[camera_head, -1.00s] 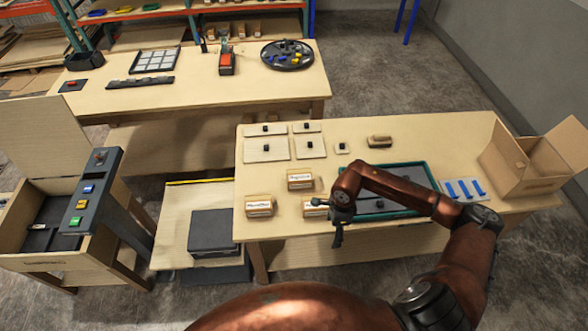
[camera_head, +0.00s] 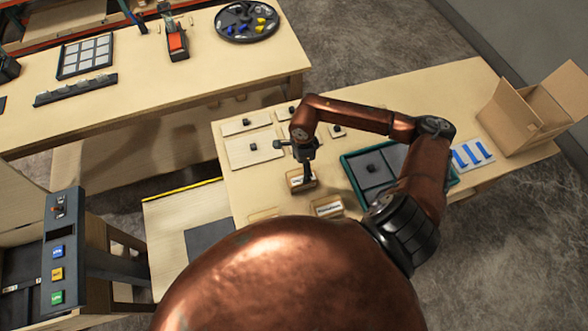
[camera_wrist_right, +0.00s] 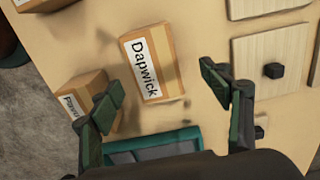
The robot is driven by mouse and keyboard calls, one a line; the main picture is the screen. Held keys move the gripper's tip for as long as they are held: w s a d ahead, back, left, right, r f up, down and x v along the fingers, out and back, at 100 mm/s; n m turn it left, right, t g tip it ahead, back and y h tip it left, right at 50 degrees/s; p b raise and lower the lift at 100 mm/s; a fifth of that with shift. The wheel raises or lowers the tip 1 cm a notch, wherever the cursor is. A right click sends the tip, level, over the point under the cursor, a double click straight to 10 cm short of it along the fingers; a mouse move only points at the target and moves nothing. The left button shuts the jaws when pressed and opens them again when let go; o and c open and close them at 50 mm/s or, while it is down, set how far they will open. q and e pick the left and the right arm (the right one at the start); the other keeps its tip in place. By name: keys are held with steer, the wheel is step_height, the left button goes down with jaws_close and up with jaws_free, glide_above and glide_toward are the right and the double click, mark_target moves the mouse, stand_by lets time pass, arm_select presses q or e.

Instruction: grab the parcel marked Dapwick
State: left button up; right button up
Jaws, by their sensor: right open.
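The parcel marked Dapwick (camera_wrist_right: 148,66) is a small brown box with a white label. In the right wrist view it lies on the table, ahead of my open fingers and a little left of the middle between them. In the head view it is the parcel (camera_head: 297,184) just under my right gripper (camera_head: 303,155), which partly covers it. My right gripper (camera_wrist_right: 163,85) is open and empty, above the parcel; I cannot tell the exact height. My left gripper is not in view.
A second parcel (camera_wrist_right: 73,100) sits close by, its label partly hidden by a finger; it also shows in the head view (camera_head: 327,207). A third parcel (camera_head: 263,215) is at the near left. Knobbed wooden panels (camera_head: 253,149) lie beyond. A teal-rimmed tray (camera_head: 350,172) is at right.

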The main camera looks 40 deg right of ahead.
mark_target(302, 175)
steer(key=f, duration=0.2)
steer(key=shift+s+f, duration=0.25)
steer(key=shift+f, duration=0.05)
step_height(302, 175, down, 4)
steer(key=shift+s+a+f+p, duration=0.15)
steer(key=shift+p, duration=0.6)
steer(key=shift+f, duration=0.25)
steer(key=c, duration=1)
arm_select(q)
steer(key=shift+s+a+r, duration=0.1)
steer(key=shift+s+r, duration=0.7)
arm_select(e)
steer(key=c, duration=0.5)
